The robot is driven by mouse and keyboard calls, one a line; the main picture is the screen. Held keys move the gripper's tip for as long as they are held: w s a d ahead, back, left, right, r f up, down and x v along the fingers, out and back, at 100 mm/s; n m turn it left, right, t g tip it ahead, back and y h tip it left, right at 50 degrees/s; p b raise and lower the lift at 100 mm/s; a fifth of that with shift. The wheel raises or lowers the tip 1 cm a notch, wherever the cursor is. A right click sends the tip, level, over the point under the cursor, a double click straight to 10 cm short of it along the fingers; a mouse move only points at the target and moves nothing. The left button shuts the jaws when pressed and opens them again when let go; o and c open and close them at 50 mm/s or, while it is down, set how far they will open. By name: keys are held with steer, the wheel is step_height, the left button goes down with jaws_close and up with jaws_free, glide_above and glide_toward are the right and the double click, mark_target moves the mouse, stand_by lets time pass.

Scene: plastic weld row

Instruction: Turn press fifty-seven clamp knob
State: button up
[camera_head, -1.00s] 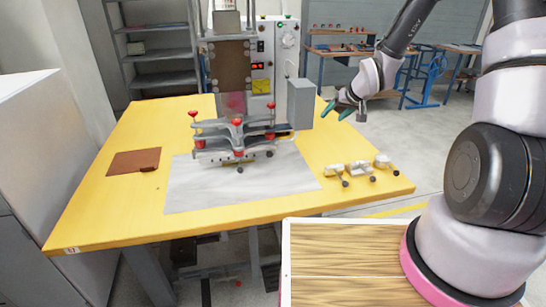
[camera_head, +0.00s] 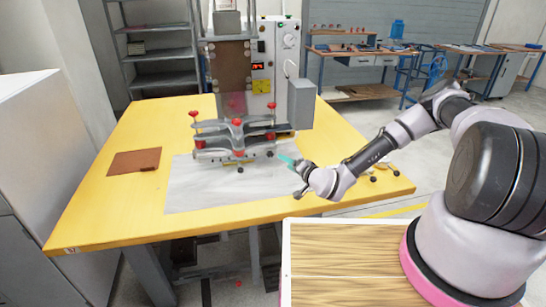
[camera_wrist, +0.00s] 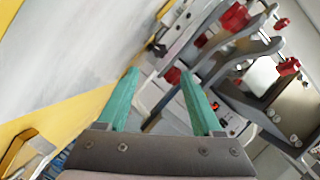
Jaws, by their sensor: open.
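The press (camera_head: 249,70) stands at the back of the yellow table. Its clamp fixture (camera_head: 222,132) has several red knobs, among them a front middle one (camera_head: 237,122), a left one (camera_head: 193,114) and a right one (camera_head: 271,105). Small black knobs (camera_head: 240,169) sit low at the front. No marking shows which knob is fifty-seven's. My gripper (camera_head: 284,158) is just right of the fixture's lower right side, pointing left. In the wrist view my gripper (camera_wrist: 160,76) has its teal fingers apart and nothing between them. Red knobs (camera_wrist: 233,18) show beyond the right finger.
A pale sheet (camera_head: 225,190) covers the table under the fixture. A brown pad (camera_head: 134,161) lies at the left. Small clamp parts at the right are partly hidden behind my arm. A grey box (camera_head: 301,103) juts from the press's right side. The table's front (camera_head: 130,225) is clear.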

mark_target(271, 155)
steer(key=x, duration=1)
steer(key=shift+w+a+f, duration=0.1)
steer(key=shift+w+a, duration=0.1)
steer(key=shift+w, duration=0.1)
jaws_close()
